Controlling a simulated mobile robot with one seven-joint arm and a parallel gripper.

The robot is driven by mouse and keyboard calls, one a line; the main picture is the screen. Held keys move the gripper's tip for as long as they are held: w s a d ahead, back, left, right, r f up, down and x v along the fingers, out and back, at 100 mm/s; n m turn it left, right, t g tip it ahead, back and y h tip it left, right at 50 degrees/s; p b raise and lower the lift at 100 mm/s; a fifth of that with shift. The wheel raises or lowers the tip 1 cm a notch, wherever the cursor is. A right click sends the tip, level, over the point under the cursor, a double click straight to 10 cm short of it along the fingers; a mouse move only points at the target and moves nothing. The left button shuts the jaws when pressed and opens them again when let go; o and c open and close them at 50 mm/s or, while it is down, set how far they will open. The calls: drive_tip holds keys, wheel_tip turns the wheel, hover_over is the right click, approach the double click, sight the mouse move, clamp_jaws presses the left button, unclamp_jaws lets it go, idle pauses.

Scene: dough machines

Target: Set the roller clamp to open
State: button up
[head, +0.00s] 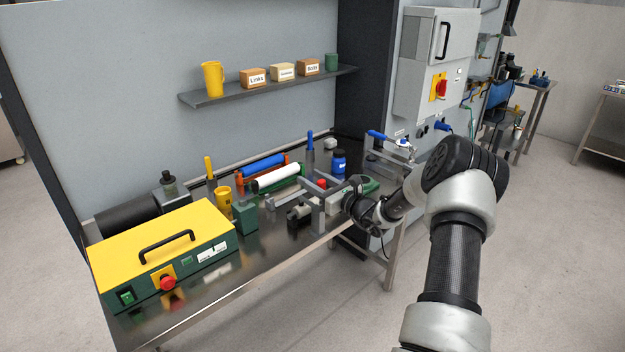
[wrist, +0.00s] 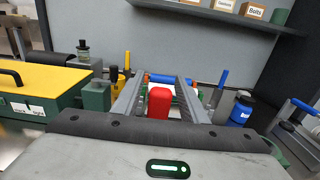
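A roller unit stands near the back of the steel bench, with a white roller (head: 277,178), a blue roller (head: 262,165), and orange and green end parts. A red block-like handle (wrist: 159,102), likely the roller clamp's, shows between my fingers in the wrist view; a small red part (head: 321,184) also shows beside my gripper in the head view. My gripper (head: 288,188) is open, its grey fingers pointing toward the rollers. In the wrist view my gripper (wrist: 160,82) has a finger on each side of the red handle. I cannot tell whether either touches it. The clamp's setting is unclear.
A yellow-topped green machine (head: 160,245) fills the bench's left side. A yellow mug (head: 224,199) and green block (head: 245,216) stand left of my gripper; a blue bottle (head: 339,162) stands to the right. A shelf (head: 230,94) with labelled boxes hangs above.

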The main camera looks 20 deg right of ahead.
drive_tip(key=shift+w, duration=0.1)
clamp_jaws()
